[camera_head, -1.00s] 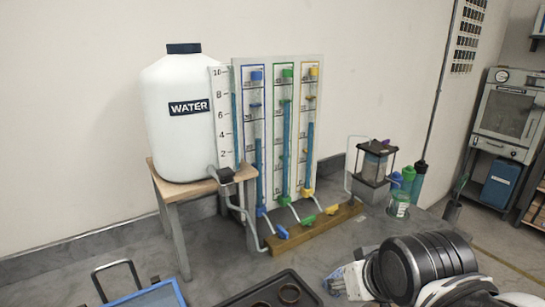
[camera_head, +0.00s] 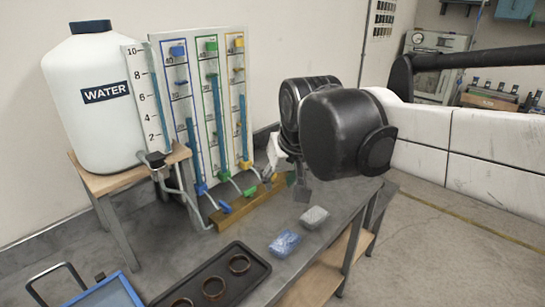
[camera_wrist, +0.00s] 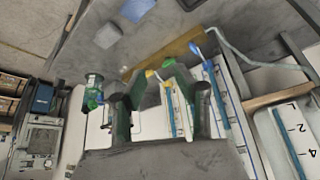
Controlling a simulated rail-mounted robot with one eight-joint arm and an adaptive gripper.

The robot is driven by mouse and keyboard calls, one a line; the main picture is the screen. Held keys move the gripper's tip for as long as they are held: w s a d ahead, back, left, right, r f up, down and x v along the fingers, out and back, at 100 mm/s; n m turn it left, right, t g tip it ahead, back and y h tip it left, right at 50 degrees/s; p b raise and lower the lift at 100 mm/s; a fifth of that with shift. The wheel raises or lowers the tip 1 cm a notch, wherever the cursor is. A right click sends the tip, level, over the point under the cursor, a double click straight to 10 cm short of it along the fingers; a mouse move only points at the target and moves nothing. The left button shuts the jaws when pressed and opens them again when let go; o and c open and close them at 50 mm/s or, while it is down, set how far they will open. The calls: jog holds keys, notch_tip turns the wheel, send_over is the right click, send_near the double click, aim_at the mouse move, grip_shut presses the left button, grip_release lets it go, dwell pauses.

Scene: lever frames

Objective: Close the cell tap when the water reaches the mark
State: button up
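The white WATER tank (camera_head: 95,110) stands on a wooden stand at the left in the head view, with a numbered scale (camera_head: 148,95) beside it. The panel (camera_head: 195,35) holds three tubes framed blue, green and yellow, with blue water. The blue tube's water (camera_head: 193,150) stands lowest, below its clip. The wooden bar in front carries a blue tap (camera_head: 225,207) and a green tap (camera_head: 250,192). My gripper (camera_head: 296,184) is over the bar's right end. In the wrist view my gripper (camera_wrist: 155,92) is open, with a yellow part (camera_wrist: 150,74) near its fingertips. The clear cell is hidden.
A black tray (camera_head: 215,275) with brown rings lies at the bench front. A blue packet (camera_head: 284,243) and a grey block (camera_head: 313,216) lie on the bench right of it.

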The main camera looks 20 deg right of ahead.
jog(key=w+d+r+m+g+p, duration=0.1)
jog(key=w+d+r, duration=0.1)
jog(key=w, duration=0.4)
jog(key=w+d+r+p, duration=0.1)
jog(key=w+d+r, duration=0.1)
jog(key=w, duration=0.4)
jog(key=w+d+f+m+g+p, duration=0.1)
jog(key=w+d+f+g, duration=0.1)
jog(key=w+d, duration=0.5)
jog(key=w+d+f+m+g+p, duration=0.15)
jog(key=w+d, duration=0.25)
jog(key=w, duration=0.7)
jog(key=w+d+f+m+g+p, duration=0.1)
jog(key=w+d+f+p, duration=0.1)
jog(key=w+d+f, duration=0.6)
jog(key=f, duration=0.5)
jog(key=a+f+p, duration=0.1)
jog(key=f, duration=0.4)
jog(key=s+f, duration=0.1)
jog(key=f, duration=0.4)
jog(key=shift+a, duration=0.4)
jog(key=shift+c, duration=0.5)
jog(key=shift+w, duration=0.1)
grip_shut()
